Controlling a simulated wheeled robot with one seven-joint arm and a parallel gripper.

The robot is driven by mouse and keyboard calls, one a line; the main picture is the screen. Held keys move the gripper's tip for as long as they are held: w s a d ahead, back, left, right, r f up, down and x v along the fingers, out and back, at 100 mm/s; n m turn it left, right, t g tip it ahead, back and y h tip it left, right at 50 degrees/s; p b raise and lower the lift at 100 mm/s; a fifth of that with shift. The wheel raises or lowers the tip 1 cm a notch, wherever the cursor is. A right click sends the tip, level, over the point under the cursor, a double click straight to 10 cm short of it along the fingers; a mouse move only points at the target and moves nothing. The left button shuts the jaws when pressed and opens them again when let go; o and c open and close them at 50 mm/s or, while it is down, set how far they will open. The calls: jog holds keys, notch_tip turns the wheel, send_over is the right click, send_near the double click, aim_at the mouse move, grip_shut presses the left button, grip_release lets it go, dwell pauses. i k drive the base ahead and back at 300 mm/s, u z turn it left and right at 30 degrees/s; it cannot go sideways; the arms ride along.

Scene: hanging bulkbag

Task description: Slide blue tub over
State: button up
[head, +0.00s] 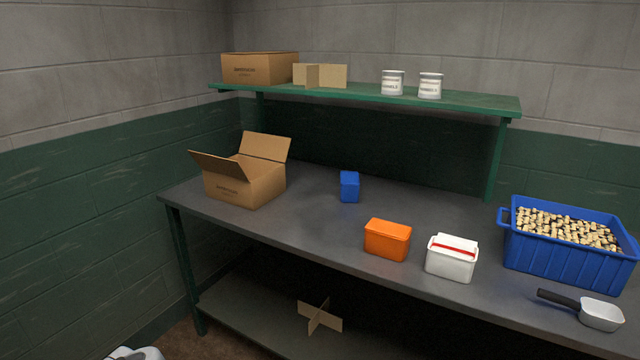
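A small blue tub (349,187) stands upright on the grey workbench (310,228), behind the orange tub and right of the open carton. It stands apart from everything around it. A much larger blue bin (565,258), filled with pale brown pieces, sits at the right end of the bench. An orange tub (387,240) and a white tub (452,259) with a red stripe stand side by side near the front edge, with a narrow gap between them. My gripper does not show in this view.
An open carton (240,186) stands at the bench's left end. A scoop (598,314) lies at the front right. A green shelf (360,94) above holds cartons and two cans. Bare bench surrounds the small blue tub. Cardboard dividers (320,316) rest on the lower shelf.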

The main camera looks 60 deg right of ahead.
aim_at(349, 193)
jog(key=z, duration=0.2)
jog(key=i, duration=0.75)
jog(key=z, duration=1.15)
jog(key=i, duration=0.6)
jog(key=z, duration=0.6)
